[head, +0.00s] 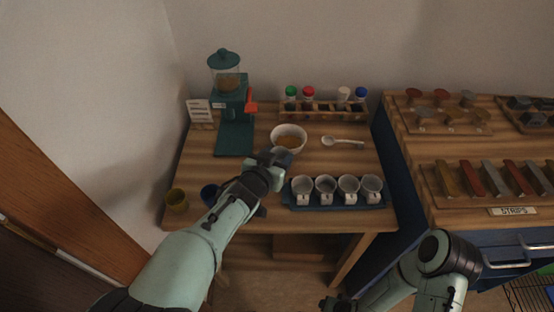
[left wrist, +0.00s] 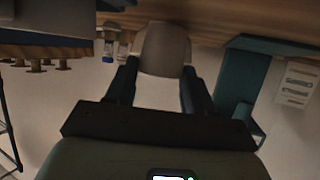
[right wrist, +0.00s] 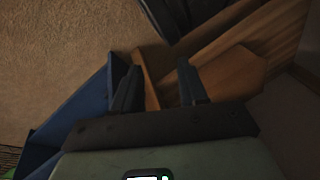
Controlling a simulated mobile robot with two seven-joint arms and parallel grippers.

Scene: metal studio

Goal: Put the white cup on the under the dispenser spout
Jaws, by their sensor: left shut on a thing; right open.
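In the left wrist view the white cup (left wrist: 163,48) sits between the two fingers of the shut left gripper. The teal dispenser (head: 232,103), with a clear hopper and a red lever, stands at the back left, left of the cup. It also shows at the right of the left wrist view (left wrist: 241,75). Its spout is not clear. My right gripper (right wrist: 158,88) is open and empty, low in front of the furniture.
A blue tray (head: 333,207) with several small white cups lies at the front right. A spoon (head: 342,141) and a rack of jars (head: 322,114) are behind it. A white card (head: 199,111) is beside the dispenser.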

